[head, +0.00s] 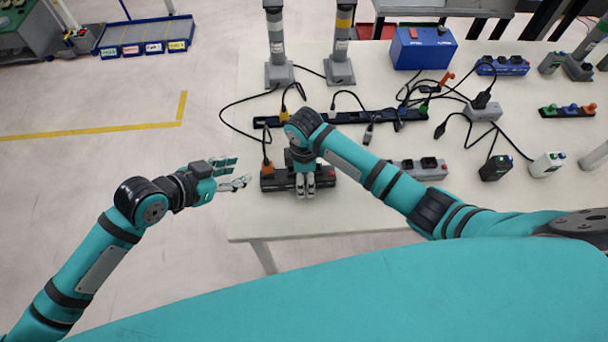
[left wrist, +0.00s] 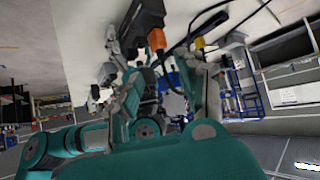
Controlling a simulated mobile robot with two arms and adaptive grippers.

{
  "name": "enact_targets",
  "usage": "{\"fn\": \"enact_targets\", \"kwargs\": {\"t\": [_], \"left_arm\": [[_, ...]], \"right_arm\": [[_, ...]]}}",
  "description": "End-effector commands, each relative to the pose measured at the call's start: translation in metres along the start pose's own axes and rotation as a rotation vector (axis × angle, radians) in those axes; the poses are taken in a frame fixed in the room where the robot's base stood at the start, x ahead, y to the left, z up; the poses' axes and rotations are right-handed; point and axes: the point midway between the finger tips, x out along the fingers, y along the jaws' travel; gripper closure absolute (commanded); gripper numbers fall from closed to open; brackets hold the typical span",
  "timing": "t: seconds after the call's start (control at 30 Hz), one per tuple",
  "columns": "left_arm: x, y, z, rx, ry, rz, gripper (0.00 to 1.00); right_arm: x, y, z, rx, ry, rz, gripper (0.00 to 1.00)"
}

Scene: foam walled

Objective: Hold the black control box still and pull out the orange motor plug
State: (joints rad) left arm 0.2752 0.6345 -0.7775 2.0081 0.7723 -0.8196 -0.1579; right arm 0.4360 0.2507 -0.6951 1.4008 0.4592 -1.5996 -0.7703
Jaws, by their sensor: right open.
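The black control box (head: 325,176) lies near the table's front left edge. The orange motor plug (head: 267,166) is at its left end, with a dark cable rising from it. The plug also shows in the left wrist view (left wrist: 157,40), beside the dark box (left wrist: 143,18). My left gripper (head: 242,172) is open and empty, just left of the plug and off the table's left edge, its fingers towards the plug and apart from it. My right gripper (head: 305,192) points down over the middle of the box with open fingers, hiding part of it. Contact cannot be told.
Behind the box is a long black strip (head: 352,117) with a yellow plug (head: 284,116) and cables. A grey socket block (head: 418,168) lies to the right. A blue box (head: 423,48) and grey posts (head: 277,40) stand at the back. The front table strip is clear.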

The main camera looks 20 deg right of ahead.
Motion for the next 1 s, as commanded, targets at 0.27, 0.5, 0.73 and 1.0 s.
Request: {"fn": "enact_targets", "kwargs": {"t": [0.27, 0.5, 0.73, 1.0], "left_arm": [[0.000, 0.000, 0.000, 0.000, 0.000, 0.000, 0.62], [0.000, 0.000, 0.000, 0.000, 0.000, 0.000, 0.62], [0.000, 0.000, 0.000, 0.000, 0.000, 0.000, 0.62], [0.026, 0.000, -0.018, 0.049, -0.104, 0.060, 0.62]], "right_arm": [[0.000, 0.000, 0.000, 0.000, 0.000, 0.000, 0.38], [0.000, 0.000, 0.000, 0.000, 0.000, 0.000, 0.69], [0.000, 0.000, 0.000, 0.000, 0.000, 0.000, 0.94], [-0.001, 0.000, 0.000, 0.000, 0.000, 0.000, 0.94]]}}
